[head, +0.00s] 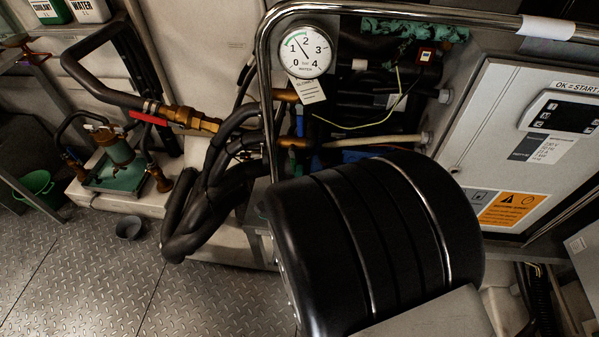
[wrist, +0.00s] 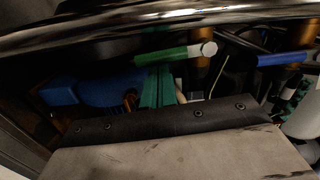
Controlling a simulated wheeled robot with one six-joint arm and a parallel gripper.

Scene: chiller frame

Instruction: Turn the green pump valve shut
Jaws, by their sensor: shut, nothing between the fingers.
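The green valve lever (wrist: 165,57) shows in the wrist view, below the chrome rail. It lies nearly level, with its pale right end at a round white cap beside a brass pipe (wrist: 203,75). My gripper (wrist: 175,122) fills the bottom of the wrist view as a black-edged plate with screws. It looks shut and empty, below the lever in the picture with a visible gap. In the head view my black arm hides the gripper, and I cannot make out the green lever there.
A chrome rail (head: 264,90) runs around the frame, and crosses the top of the wrist view. A blue lever (wrist: 282,60) sits right of the green one. A blue pump body (wrist: 115,86) is at left. A gauge (head: 305,52) hangs above the pipes; a control cabinet (head: 490,130) stands right.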

